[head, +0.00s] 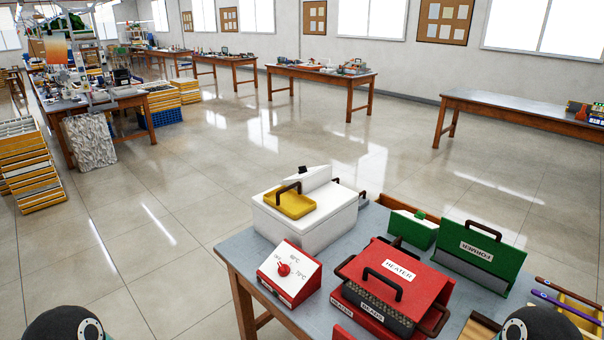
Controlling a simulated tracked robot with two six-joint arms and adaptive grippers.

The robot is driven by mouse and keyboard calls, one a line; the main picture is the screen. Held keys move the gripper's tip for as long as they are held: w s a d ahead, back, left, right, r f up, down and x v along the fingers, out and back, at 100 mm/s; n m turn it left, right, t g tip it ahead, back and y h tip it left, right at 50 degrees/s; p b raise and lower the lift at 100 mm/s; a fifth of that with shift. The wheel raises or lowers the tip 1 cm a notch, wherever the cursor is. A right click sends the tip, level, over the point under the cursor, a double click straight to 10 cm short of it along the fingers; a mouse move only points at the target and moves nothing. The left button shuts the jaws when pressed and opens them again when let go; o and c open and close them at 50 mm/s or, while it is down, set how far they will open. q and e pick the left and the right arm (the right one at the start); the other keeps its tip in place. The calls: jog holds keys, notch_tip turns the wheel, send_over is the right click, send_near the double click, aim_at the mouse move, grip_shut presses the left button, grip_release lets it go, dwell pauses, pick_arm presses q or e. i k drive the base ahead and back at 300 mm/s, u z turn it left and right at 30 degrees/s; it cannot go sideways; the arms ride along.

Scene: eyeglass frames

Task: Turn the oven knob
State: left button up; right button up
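The oven knob (284,269) is a small red dial on the white sloped face of a red control box (304,291). The face carries the labels OFF, 60°C and 70°C. The box stands at the left front part of the grey-topped table (236,262). A white oven-like box (322,226) with a yellow piece and a dark handle on top stands just behind it. Dark rounded parts of my arms show at the bottom left and bottom right edges. Neither gripper's fingers are in view, and nothing of mine touches the knob.
A red heater (398,270) with dark handles stands right of the control box. A green former (483,250) and a smaller green block (413,229) are behind it. A wooden tool rack (570,306) is at the right. Open floor lies beyond the table.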

aim_at(303, 169)
jog(key=z, duration=0.05)
jog(key=k, duration=0.3)
jog(key=z, duration=0.25)
jog(key=i, duration=0.4)
jog(key=u, duration=1.6)
jog(key=i, duration=2.75)
jog(key=z, duration=0.05)
